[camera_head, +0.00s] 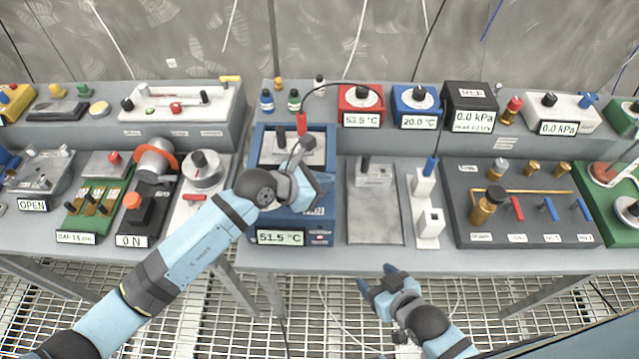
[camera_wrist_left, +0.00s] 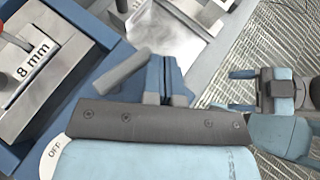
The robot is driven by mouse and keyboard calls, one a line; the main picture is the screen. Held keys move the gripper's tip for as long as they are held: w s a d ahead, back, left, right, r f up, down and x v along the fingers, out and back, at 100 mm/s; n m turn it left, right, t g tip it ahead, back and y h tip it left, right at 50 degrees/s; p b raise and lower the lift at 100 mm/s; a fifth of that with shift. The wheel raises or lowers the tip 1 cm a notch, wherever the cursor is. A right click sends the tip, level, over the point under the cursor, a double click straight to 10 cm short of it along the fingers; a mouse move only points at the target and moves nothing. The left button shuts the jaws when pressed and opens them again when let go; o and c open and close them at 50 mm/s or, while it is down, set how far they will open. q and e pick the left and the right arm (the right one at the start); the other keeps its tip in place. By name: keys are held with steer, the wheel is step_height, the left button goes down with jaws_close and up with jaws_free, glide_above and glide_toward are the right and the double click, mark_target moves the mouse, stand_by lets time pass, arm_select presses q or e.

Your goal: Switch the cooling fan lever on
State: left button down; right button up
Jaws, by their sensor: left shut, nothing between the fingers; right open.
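A blue unit (camera_head: 262,224) with a 51.5 °C display stands at the front of the table, partly hidden by my left arm. A grey bar-shaped handle (camera_wrist_left: 122,72) shows on it in the left wrist view, close to the left fingertips. A round white plate marked OFF (camera_wrist_left: 54,152) shows below it, mostly covered by my gripper body. I cannot tell for certain that this handle is the fan lever. My left gripper (camera_head: 316,184) is shut and empty over the unit's right side; its fingers show in the left wrist view (camera_wrist_left: 165,78). My right gripper (camera_head: 377,279) is open, below the table's front edge.
Red (camera_head: 361,104) and blue (camera_head: 415,107) temperature boxes stand on the raised shelf behind.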

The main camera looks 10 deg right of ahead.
arm_select(q)
steer(key=shift+a, duration=0.1)
steer(key=shift+w+a+b, duration=0.35)
steer(key=shift+w, duration=0.35)
